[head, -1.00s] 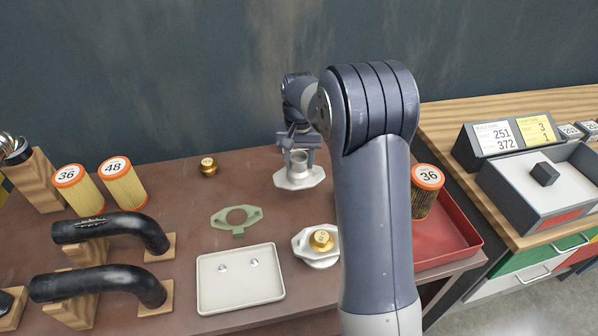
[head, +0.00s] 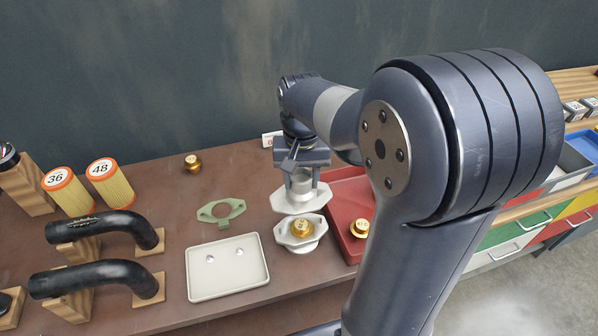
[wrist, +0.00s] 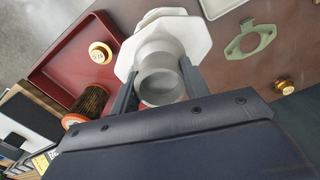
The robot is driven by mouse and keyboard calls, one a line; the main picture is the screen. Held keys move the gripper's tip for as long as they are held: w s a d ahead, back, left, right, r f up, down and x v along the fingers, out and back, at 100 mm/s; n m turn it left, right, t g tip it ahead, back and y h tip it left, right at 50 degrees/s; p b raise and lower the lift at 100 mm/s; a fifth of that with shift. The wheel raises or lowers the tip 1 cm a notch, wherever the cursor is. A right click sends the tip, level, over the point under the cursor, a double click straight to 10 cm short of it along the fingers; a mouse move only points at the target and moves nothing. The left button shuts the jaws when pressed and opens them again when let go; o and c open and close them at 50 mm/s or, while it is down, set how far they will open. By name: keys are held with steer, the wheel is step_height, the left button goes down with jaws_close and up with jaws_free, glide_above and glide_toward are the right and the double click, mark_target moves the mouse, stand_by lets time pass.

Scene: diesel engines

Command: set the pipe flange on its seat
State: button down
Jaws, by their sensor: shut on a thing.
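The pipe flange (head: 300,198) is a pale metal plate with a short round neck. My gripper (head: 303,182) is shut on the neck and holds the flange roughly level. The wrist view shows both fingers (wrist: 158,85) on either side of the neck, with the flange plate (wrist: 122,64) beyond. In the head view a similar pale plate (head: 285,238) with a brass knob (head: 302,229) on it lies just in front of the held flange; it may be the seat. Whether the two touch is unclear. A green gasket (head: 238,206) lies flat to the left.
A white tray (head: 225,287) with two small metal pieces lies front left. Black hoses (head: 100,280) on wooden blocks and two orange-topped filters (head: 112,185) stand farther left. A red tray (head: 343,190) with a brass knob (head: 360,228) is right of the flange. Another brass knob (head: 193,163) stands at the back.

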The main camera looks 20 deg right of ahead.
step_height(320, 180, down, 7)
steer(key=b, duration=0.5)
steer(key=shift+r, duration=0.2)
steer(key=shift+f+b, duration=0.3)
steer(key=shift+f, duration=0.05)
stand_by(0.8)
steer(key=shift+f+b, duration=0.85)
steer(key=shift+f, duration=0.35)
steer(key=shift+f, duration=0.35)
steer(key=shift+f+b, duration=0.85)
steer(key=shift+f, duration=0.05)
steer(key=shift+f, duration=0.2)
stand_by(0.4)
steer(key=c, duration=0.7)
jaws_free()
steer(key=shift+c, duration=0.3)
